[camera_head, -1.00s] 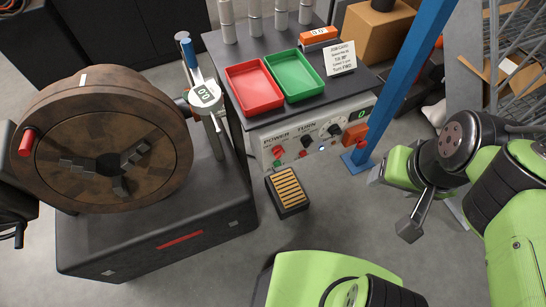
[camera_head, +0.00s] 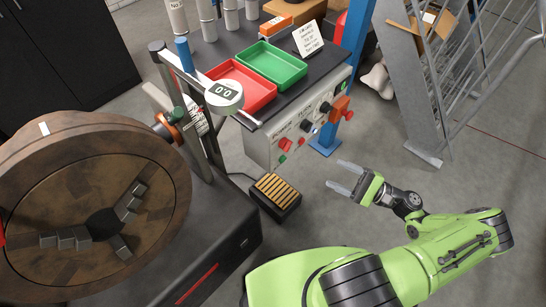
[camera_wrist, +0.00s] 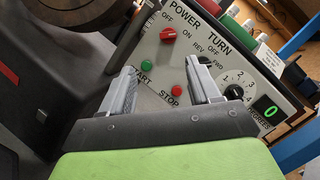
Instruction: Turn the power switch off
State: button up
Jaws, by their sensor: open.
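The power switch is a red knob (camera_wrist: 167,34) at the upper left of the grey control panel (camera_wrist: 215,72). It sits beside the printed OFF and ON labels, and its handle seems to lie toward ON. In the head view the knob (camera_head: 285,144) is small on the panel front (camera_head: 258,146). My gripper (camera_head: 343,175) is open and empty, in front of the panel and to its right in the head view. In the wrist view its two fingers (camera_wrist: 160,68) frame the green START button (camera_wrist: 148,67) and red STOP button (camera_wrist: 176,90), with the power knob above and beyond them.
The TURN knob (camera_wrist: 208,57), a numbered dial (camera_wrist: 234,92) and a green display (camera_wrist: 271,111) are on the same panel. A large brown drum (camera_head: 95,195) stands left. A pedal (camera_head: 275,193) lies on the floor below the panel. Red (camera_head: 240,90) and green (camera_head: 272,65) trays sit on top.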

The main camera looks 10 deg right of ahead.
aim_at(286, 145)
jog(key=w+a+r+m+t+p, duration=0.1)
jog(key=w+a+r+t, duration=0.1)
jog(key=w+a, duration=0.7)
jog(key=a+r, duration=0.1)
jog(key=a, duration=0.2)
jog(key=shift+r, duration=0.2)
jog(key=shift+c, duration=0.4)
jog(key=c, duration=1)
